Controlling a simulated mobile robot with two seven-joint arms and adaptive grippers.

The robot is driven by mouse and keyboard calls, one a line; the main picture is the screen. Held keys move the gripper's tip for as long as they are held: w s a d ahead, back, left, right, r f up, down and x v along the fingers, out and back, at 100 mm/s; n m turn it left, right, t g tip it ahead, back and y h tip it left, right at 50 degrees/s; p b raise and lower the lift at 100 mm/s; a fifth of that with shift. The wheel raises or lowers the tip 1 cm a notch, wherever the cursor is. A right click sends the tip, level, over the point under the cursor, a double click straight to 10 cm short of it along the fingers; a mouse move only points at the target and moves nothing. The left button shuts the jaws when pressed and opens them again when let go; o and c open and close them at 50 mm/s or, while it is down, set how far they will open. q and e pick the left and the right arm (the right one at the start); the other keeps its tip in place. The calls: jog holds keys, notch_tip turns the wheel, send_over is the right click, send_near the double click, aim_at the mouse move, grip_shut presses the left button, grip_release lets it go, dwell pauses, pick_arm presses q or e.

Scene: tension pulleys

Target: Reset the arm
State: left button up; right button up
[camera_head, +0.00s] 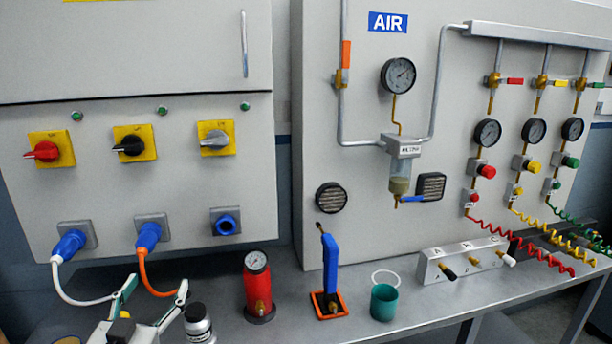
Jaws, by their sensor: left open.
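My left gripper (156,288) comes in at the lower left, above the front part of the bench. It is open, its two fingers spread apart with nothing between them. The orange cable (150,280) hangs down behind the fingers; I cannot tell whether they touch. My right gripper is not in view.
On the grey bench (420,315) stand a red cylinder with a gauge (257,288), a blue lever on an orange base (330,262), a teal cup (384,302) and a white valve block (465,260). A switch panel (180,190) and an air panel (330,100) rise behind.

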pick_arm(q)
jog(key=s+d+f+m+g+h, duration=0.1)
jog(key=s+d+f, duration=0.15)
jog(key=f, duration=0.55)
jog(key=s+d+f+g, duration=0.1)
jog(key=s+f+g, duration=0.15)
jog(key=f, duration=0.45)
jog(key=s+d+f+m+g+h, duration=0.15)
jog(key=s+f, duration=0.25)
jog(key=f, duration=0.4)
jog(key=s+d+f+g, duration=0.1)
jog(key=s+d+f, duration=0.1)
jog(key=s+f, duration=0.4)
jog(key=s+d+f+g+h, duration=0.1)
jog(key=s+d+f, duration=0.2)
jog(key=s+f, duration=0.3)
jog(key=shift+s+f+m, duration=0.4)
jog(key=shift+f+m, duration=0.05)
jog(key=shift+f, duration=0.45)
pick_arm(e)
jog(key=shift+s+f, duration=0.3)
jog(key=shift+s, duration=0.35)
